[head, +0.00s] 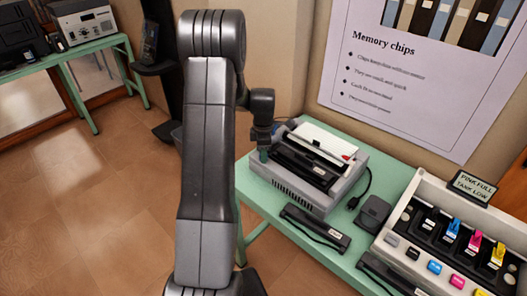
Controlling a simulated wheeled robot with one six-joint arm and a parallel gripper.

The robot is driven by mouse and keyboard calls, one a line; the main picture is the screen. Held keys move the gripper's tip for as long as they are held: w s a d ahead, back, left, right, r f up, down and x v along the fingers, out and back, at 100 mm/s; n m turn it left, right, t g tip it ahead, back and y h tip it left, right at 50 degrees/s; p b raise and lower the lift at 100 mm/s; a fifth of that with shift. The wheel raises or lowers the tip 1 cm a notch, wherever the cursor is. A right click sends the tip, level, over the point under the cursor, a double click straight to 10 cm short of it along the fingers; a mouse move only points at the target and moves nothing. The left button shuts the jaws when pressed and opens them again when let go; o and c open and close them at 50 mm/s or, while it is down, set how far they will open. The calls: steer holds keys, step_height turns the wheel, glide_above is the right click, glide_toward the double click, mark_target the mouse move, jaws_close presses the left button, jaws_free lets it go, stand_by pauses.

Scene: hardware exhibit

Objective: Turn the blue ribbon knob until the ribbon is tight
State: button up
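A grey printer (337,177) with a dark top opening and a white sheet or panel at its back stands on the green table (262,211). My arm crosses the middle of the head view, and my gripper (263,147) points down at the printer's left end. The ribbon cannot be made out. The fingers are too small and dark to show whether they are open or touching anything.
A white ink unit (440,236) with colored tanks stands at the right. A poster (420,80) hangs behind. Open floor lies left.

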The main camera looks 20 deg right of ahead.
steer(key=c, duration=0.7)
steer(key=shift+m+b, duration=0.3)
steer(key=shift+m, duration=0.1)
